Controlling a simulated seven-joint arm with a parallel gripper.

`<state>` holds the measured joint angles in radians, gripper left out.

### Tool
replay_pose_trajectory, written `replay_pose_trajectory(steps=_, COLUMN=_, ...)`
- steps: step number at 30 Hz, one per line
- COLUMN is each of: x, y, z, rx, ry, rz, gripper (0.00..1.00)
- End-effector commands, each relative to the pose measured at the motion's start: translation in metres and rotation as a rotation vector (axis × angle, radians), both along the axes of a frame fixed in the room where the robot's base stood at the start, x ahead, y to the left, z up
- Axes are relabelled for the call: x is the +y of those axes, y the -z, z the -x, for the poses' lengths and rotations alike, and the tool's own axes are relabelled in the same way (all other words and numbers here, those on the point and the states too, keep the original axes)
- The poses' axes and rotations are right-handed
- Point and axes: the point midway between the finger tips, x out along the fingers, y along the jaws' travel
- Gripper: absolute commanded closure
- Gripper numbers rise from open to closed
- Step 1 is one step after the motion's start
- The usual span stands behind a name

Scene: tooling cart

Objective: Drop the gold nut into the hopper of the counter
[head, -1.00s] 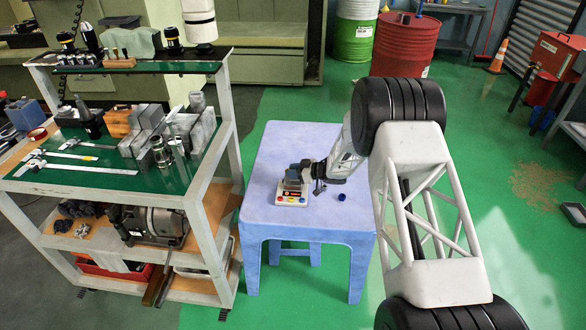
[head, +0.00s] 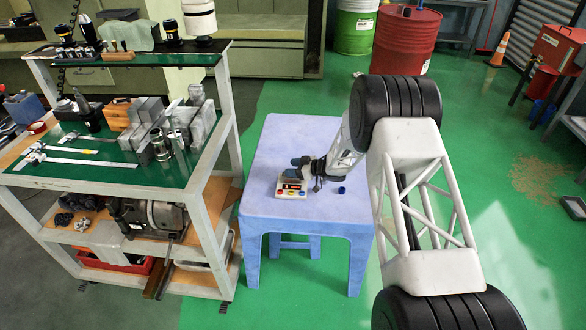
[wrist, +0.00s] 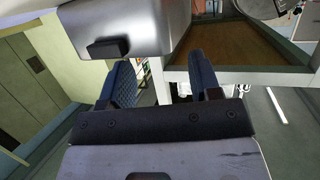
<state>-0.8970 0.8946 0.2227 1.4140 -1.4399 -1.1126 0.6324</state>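The counter (head: 291,190) is a small pale box with coloured buttons and a dark red-lit display, standing on the blue-topped table (head: 275,150). My gripper (head: 301,162) is low over the table, just above and behind the counter. In the wrist view its two blue fingers (wrist: 163,82) are apart, with nothing seen between them. I cannot make out the gold nut in either view. The counter's hopper is not clearly distinguishable; my gripper may cover it.
A small dark blue object (head: 342,190) lies on the table right of the counter. A tooling cart (head: 212,190) with calipers and metal blocks stands at the left. The table's front is clear. A grey box-like part (wrist: 125,30) fills the wrist view's top; I cannot identify it.

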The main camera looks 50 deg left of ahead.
Motion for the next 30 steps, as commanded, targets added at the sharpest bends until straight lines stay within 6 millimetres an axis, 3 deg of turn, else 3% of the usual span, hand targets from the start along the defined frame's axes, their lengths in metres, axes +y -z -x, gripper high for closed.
replay_pose_trajectory(steps=11, x=-0.005, y=-0.002, z=-0.003, rx=0.000, ry=0.000, rz=0.000, gripper=0.42)
replay_pose_trajectory(steps=30, x=-0.060, y=-0.022, z=-0.035, rx=-0.001, ry=0.001, rz=-0.001, gripper=0.42)
